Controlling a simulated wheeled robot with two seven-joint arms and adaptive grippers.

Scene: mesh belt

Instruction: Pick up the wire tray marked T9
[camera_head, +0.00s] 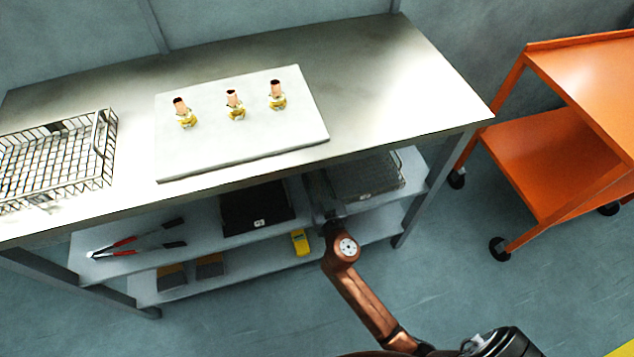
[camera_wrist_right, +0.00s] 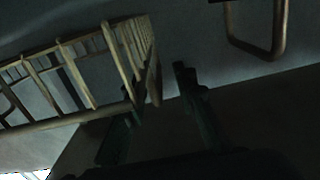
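A wire tray (camera_head: 365,178) sits on the upper shelf under the bench, partly hidden by the bench top. Another wire tray (camera_head: 108,150) stands on the bench top at the far left. No T9 marking is legible on either. My right gripper (camera_head: 330,200) reaches under the bench at the left end of the shelf tray. In the right wrist view my right gripper (camera_wrist_right: 158,88) has its two fingers apart, with the end of a wire tray (camera_wrist_right: 85,75) close to or between them. Contact cannot be told. My left gripper is not in view.
A white board (camera_head: 240,145) with several brass fittings lies on the bench (camera_head: 400,70). The shelf holds a black bin (camera_head: 258,208) and red-handled tools (camera_head: 135,238). A yellow device (camera_head: 300,242) is on the lower shelf. An orange cart (camera_head: 545,160) stands right. A bent bar (camera_wrist_right: 262,50) shows in the wrist view.

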